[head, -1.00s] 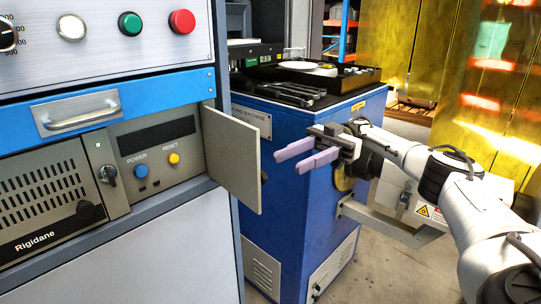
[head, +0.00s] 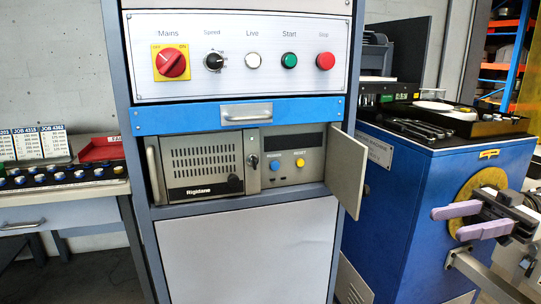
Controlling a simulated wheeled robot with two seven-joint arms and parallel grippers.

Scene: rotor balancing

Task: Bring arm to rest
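My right gripper (head: 447,223) is at the right edge of the head view, in front of the blue machine (head: 415,190). Its two lilac fingers point left, are apart and hold nothing. Most of my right arm is out of the picture. The fingers are to the right of the open grey door (head: 347,170) of the control cabinet, with a gap between. My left gripper is not in view.
The control cabinet (head: 238,255) stands in the centre, with a red mains switch (head: 171,63) and the Rigidane unit (head: 202,163). A bench (head: 70,212) with job cards and several small parts is at left. Tools lie on the blue machine.

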